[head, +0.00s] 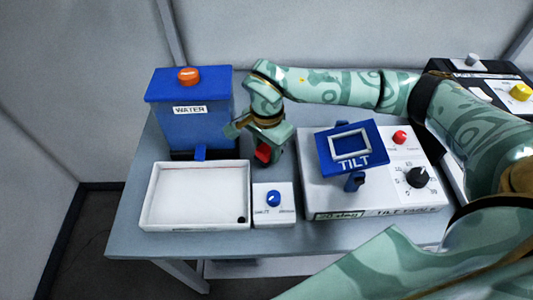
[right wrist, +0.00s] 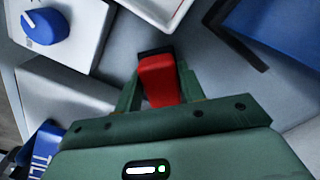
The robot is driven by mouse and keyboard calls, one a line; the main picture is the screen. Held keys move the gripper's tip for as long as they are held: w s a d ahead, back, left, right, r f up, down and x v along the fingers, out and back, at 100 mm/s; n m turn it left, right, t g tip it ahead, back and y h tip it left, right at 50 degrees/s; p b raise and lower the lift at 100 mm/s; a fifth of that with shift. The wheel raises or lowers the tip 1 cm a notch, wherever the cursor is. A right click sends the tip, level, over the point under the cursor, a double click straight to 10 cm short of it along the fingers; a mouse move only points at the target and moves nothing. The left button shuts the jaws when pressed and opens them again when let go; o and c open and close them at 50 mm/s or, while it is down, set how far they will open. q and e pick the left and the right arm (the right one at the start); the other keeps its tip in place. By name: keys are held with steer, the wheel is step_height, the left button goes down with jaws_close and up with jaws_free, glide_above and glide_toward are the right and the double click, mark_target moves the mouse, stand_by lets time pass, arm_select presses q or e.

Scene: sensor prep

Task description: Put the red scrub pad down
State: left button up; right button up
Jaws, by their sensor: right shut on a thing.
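The red scrub pad (head: 264,153) is a small red block with a dark far end, clearest in the right wrist view (right wrist: 160,80). My right gripper (head: 266,148) is shut on it, with one green finger on each side, as the right wrist view (right wrist: 160,88) shows. The gripper points down over the grey table (head: 265,171), between the blue water box and the tilt table. I cannot tell whether the pad touches the table. My left gripper is not in view.
The blue water box (head: 193,127) stands behind the white tray (head: 148,206). A small white box with a blue knob (head: 273,197) is in front of the gripper. The white tilt table unit (head: 321,192) is to the right. Only a narrow grey strip is free between them.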

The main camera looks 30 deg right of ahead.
mark_target(267, 148)
step_height(267, 148, down, 2)
steer(key=shift+f, duration=0.2)
steer(key=shift+r, duration=0.15)
steer(key=shift+s, duration=0.1)
steer(key=o, duration=0.9)
steer(key=shift+o, duration=0.2)
step_height(267, 148, up, 12)
steer(key=p, duration=0.2)
steer(key=shift+p, duration=0.3)
